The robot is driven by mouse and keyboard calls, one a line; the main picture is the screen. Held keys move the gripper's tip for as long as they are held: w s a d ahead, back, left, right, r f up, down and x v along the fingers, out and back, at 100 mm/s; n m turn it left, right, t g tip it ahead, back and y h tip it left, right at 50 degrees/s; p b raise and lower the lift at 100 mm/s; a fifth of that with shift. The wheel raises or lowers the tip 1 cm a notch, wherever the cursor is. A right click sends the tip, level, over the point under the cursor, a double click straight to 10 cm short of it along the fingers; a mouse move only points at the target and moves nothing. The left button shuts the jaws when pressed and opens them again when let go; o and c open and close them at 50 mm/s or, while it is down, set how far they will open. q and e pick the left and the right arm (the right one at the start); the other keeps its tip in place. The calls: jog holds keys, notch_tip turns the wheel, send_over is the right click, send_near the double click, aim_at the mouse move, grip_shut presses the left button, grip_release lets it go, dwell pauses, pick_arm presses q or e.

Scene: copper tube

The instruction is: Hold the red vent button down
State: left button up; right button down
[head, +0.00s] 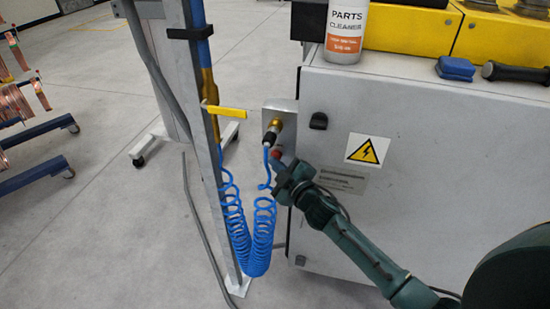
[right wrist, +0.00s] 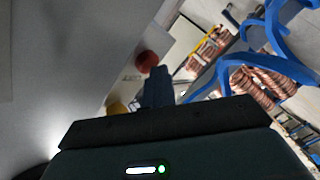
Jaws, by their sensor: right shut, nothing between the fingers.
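The red vent button (head: 277,153) is on the metal plate (head: 281,114) on the grey cabinet's left side, below the brass fitting (head: 273,126). In the right wrist view the red button (right wrist: 147,60) shows as a round red cap just beyond my fingertips. My right gripper (head: 279,165) is shut and empty, its tip right at the button. The closed fingers (right wrist: 157,80) point toward the button in the wrist view. I cannot tell whether they touch it or whether it is pressed in. My left gripper is not in view.
A coiled blue hose (head: 256,225) hangs from the fitting close beside my right gripper, next to a grey post (head: 205,130) with a yellow lever (head: 228,111). A cleaner bottle (head: 346,30) and a blue block (head: 455,68) stand on the cabinet (head: 400,110). Copper coils (head: 15,100) are at far left.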

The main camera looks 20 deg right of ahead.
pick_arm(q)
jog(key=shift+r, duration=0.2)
pick_arm(e)
jog(key=shift+s+a, duration=0.45)
jog(key=shift+s, duration=0.25)
pick_arm(q)
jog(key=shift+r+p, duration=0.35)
jog(key=shift+p, duration=0.2)
pick_arm(e)
jog(key=shift+s+a, duration=0.7)
jog(key=shift+s, duration=0.35)
jog(key=shift+s+a, duration=0.7)
jog(key=shift+s, duration=0.35)
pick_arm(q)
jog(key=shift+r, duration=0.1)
